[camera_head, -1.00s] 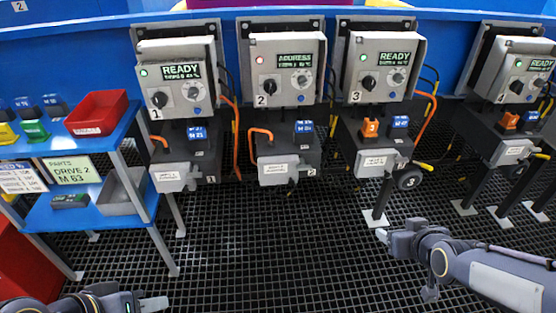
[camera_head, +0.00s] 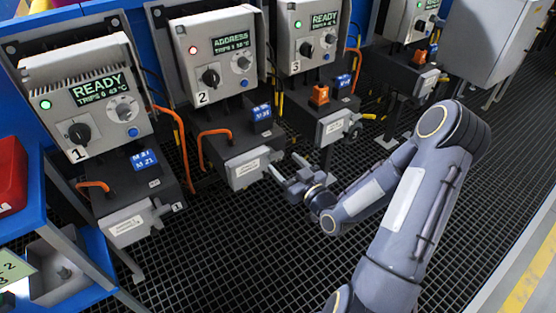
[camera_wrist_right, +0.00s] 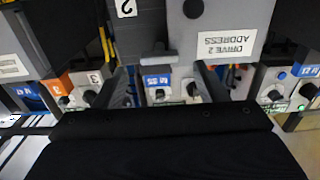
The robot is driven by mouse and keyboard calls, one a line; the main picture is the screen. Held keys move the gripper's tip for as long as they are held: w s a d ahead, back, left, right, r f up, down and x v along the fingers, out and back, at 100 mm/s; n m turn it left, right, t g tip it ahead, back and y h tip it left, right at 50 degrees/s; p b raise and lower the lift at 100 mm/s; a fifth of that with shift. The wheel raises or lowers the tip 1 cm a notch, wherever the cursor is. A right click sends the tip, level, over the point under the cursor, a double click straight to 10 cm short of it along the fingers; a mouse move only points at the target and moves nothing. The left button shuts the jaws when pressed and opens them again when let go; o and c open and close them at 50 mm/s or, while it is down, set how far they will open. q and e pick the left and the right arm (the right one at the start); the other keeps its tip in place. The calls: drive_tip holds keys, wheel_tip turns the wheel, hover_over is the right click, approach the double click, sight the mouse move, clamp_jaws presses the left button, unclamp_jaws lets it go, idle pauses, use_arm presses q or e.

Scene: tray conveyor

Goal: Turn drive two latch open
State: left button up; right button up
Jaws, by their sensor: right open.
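Drive two's control box (camera_head: 219,52) has a red light, a green ADDRESS display and a black knob (camera_head: 210,77). Its dark lower unit (camera_head: 225,144) has an orange hose, a blue tag and a grey labelled block (camera_head: 248,168) in front. The wrist view shows a DRIVE 2 ADDRESS label (camera_wrist_right: 228,42) close ahead on a grey face. I cannot clearly make out which part is the latch. My right gripper (camera_head: 286,167) is open and empty, just right of the grey block and apart from it. Its two fingers also show in the wrist view (camera_wrist_right: 168,84). My left gripper is out of view.
Drive one (camera_head: 88,98) stands left and drive three (camera_head: 308,38) right, both showing READY. A blue rack with a red bin (camera_head: 11,175) and a grey bin (camera_head: 58,270) is at lower left. Dark grating (camera_head: 225,250) is clear below the drives.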

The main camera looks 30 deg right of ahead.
sight(278, 157)
drive_tip(key=shift+w+a, duration=0.15)
drive_tip(key=shift+w, duration=1.4)
drive_tip(key=c, duration=1)
